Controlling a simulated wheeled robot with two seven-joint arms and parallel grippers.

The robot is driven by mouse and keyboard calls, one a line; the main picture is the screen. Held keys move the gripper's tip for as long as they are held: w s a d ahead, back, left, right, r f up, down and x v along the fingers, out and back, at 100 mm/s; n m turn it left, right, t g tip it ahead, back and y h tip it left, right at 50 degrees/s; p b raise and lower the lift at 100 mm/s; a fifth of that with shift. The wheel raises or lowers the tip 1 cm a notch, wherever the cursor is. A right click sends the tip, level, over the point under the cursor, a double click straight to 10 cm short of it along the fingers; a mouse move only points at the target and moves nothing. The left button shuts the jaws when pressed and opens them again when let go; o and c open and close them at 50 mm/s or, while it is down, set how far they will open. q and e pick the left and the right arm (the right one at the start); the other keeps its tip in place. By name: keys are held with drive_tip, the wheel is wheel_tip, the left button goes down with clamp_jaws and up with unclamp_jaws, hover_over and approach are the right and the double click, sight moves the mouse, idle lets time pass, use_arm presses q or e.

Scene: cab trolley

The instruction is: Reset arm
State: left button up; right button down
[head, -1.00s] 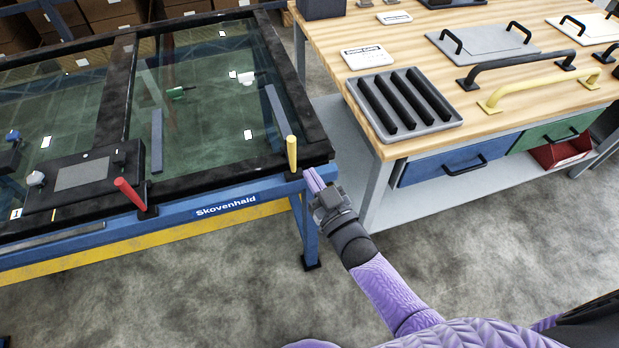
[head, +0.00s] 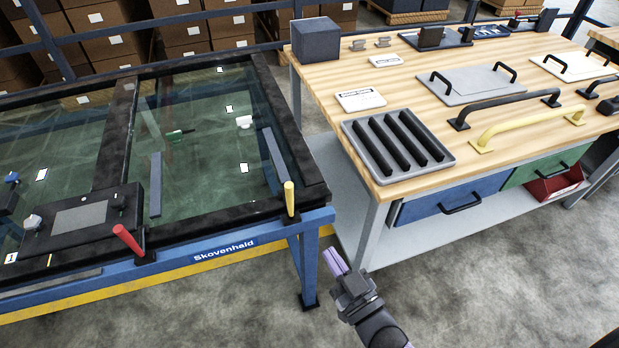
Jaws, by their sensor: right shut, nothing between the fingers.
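My right gripper (head: 336,262) has light purple fingers, closed together with nothing between them. It hangs over the grey floor in front of the gap between the blue frame and the workbench, apart from both in the picture. Its dark wrist comes in from the bottom of the head view. My left gripper is not in the head view.
A blue frame (head: 180,262) marked Skovenhald holds a dark-edged glass panel (head: 205,120), with red (head: 128,240) and yellow (head: 289,198) handles at its front edge. A wooden workbench (head: 330,70) carries a grey ribbed tray (head: 447,158) and several handles. The floor in front is clear.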

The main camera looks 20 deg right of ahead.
drive_tip(key=s+d+f+g+h, duration=0.1)
drive_tip(key=s+f+g, duration=0.2)
drive_tip(key=f, duration=0.4)
drive_tip(key=s+f+g+h, duration=0.1)
drive_tip(key=s+f+g, duration=0.3)
drive_tip(key=f, duration=0.3)
drive_tip(key=s+d+f+g+h, duration=0.1)
drive_tip(key=s+f+g, duration=0.4)
drive_tip(key=s, duration=0.6)
drive_tip(key=s+d+f+g+h, duration=0.1)
drive_tip(key=s+f+g, duration=0.5)
drive_tip(key=s, duration=0.6)
drive_tip(key=shift+s+d+f+h, duration=0.15)
drive_tip(key=shift+d+f+h, duration=0.15)
drive_tip(key=shift+d+f, duration=0.4)
drive_tip(key=shift+d+r, duration=0.1)
